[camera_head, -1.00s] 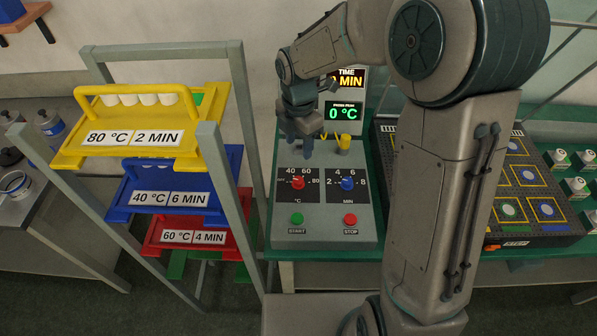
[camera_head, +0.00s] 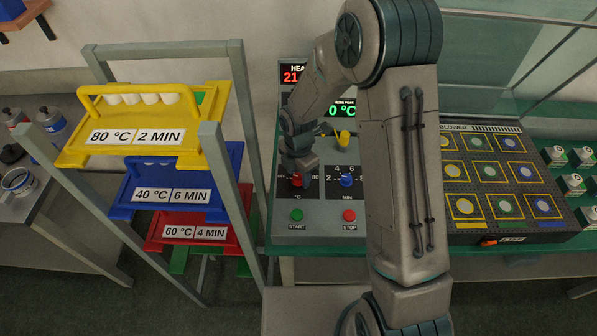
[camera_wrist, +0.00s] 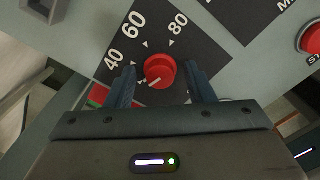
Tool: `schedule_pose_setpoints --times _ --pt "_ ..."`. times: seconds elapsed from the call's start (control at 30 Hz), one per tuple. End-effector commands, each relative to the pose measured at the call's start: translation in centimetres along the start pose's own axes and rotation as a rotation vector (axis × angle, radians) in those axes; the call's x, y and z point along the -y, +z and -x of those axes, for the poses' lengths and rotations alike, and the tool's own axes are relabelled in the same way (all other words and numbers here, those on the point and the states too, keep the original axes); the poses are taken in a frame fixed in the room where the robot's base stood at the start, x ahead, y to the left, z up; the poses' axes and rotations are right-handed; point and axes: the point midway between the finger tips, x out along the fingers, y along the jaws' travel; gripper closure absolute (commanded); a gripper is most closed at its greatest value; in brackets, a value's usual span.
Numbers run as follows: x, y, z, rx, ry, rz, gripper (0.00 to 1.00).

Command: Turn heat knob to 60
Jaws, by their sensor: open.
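The red heat knob (camera_wrist: 160,70) sits on a black dial plate marked 40, 60 and 80 in the wrist view. A short white mark on its lower-left side points away from 60 and 80, toward the lower left. My gripper (camera_wrist: 162,84) is open, with one finger to each side of the knob and a visible gap at both. In the head view the knob (camera_head: 297,181) is partly covered by my gripper (camera_head: 299,170), which comes down from above. Contact with the panel cannot be told.
The blue minute knob (camera_head: 346,181) is just right of the heat dial. The green start button (camera_head: 297,215) and red stop button (camera_head: 349,215) are below. A rack post (camera_head: 232,195) with coloured trays stands close on the left.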

Motion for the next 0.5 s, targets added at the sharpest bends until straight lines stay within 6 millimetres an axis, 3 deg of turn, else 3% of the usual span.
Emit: schedule_pose_setpoints --times 0.23,0.4,0.5 --pt "0.0 0.01 -0.05 0.0 0.0 -0.001 0.51" --pt "0.0 0.01 -0.04 0.0 0.0 -0.001 0.96" --pt "0.0 0.02 -0.03 0.0 0.0 -0.001 0.96"
